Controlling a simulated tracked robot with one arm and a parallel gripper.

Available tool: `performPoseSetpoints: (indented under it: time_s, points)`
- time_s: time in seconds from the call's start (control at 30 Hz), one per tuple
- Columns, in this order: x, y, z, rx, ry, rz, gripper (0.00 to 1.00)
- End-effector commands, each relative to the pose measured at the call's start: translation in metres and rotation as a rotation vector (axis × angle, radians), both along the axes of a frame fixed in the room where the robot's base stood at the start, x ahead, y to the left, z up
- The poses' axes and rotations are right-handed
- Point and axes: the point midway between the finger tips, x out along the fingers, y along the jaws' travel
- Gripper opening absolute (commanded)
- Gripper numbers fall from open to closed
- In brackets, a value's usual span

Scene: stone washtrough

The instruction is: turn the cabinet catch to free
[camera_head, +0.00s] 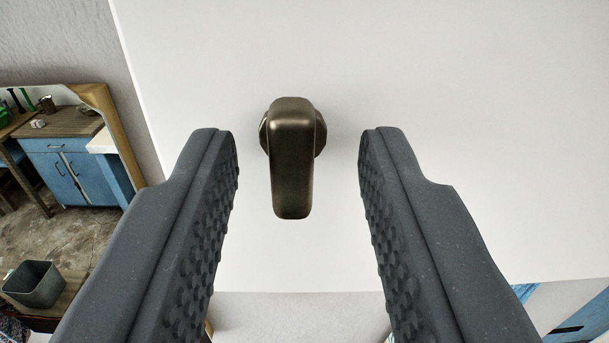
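The cabinet catch (292,165) is a dark bronze lever on a round base. It is mounted on a white panel (450,80) and its handle points straight down in the picture. My gripper (299,140) is open, with one grey textured finger to the left of the catch and the other to its right. There is a clear gap on both sides, and neither finger appears to touch the lever. Nothing is held. How far the fingertips are from the panel is hard to tell.
At left, past the panel's edge, are a blue cabinet with a wooden top (62,150), a wood-framed mirror or opening (115,140) and a grey bin (35,283). Blue furniture (585,325) shows at lower right. The panel around the catch is bare.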

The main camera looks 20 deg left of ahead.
Motion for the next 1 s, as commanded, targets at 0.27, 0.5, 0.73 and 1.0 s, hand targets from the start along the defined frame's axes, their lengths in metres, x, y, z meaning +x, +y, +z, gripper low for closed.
performPoseSetpoints:
  time_s: [0.27, 0.5, 0.73, 1.0]
  points:
    - [-0.014, -0.004, 0.001, 0.001, -0.003, 0.000, 0.33]
    - [-0.043, -0.013, 0.000, 0.001, -0.002, 0.000, 0.33]
    - [-0.073, -0.024, 0.000, 0.002, -0.003, 0.000, 0.33]
    - [-0.107, -0.035, -0.001, -0.001, 0.001, 0.001, 0.33]
